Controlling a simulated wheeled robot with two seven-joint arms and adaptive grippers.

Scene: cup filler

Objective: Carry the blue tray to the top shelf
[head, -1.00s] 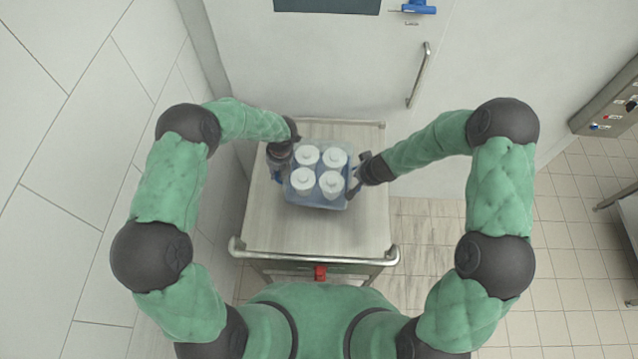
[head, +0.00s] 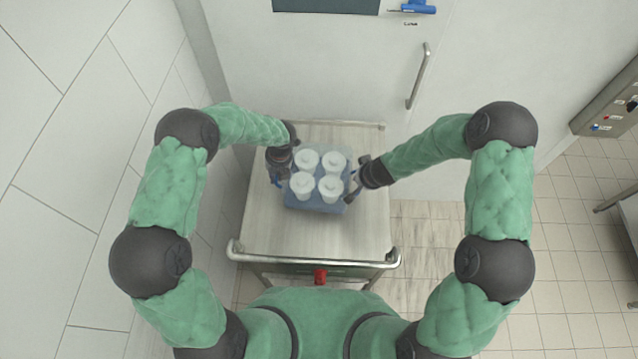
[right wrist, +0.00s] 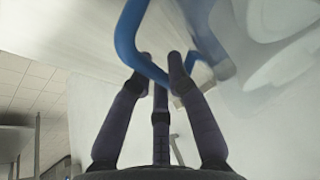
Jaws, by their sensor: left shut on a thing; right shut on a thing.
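The blue tray (head: 318,203) is in the middle of the head view, over the top of a wheeled cart. It carries several white capped bottles or cups (head: 332,188). My left gripper (head: 281,177) is at the tray's left side, shut on it, though its fingertips are hard to make out. My right gripper (head: 354,184) is at the tray's right side, shut on it. In the right wrist view the dark fingers (right wrist: 160,82) close around the blue tray handle (right wrist: 133,45). Whether the tray touches the cart top cannot be told. No shelf is clearly visible.
The cart top (head: 290,235) is clear around the tray, with a metal rail (head: 315,260) on the near side. A white door with a handle (head: 418,77) stands behind. A tiled wall is close on the left. A control panel (head: 608,108) is at far right.

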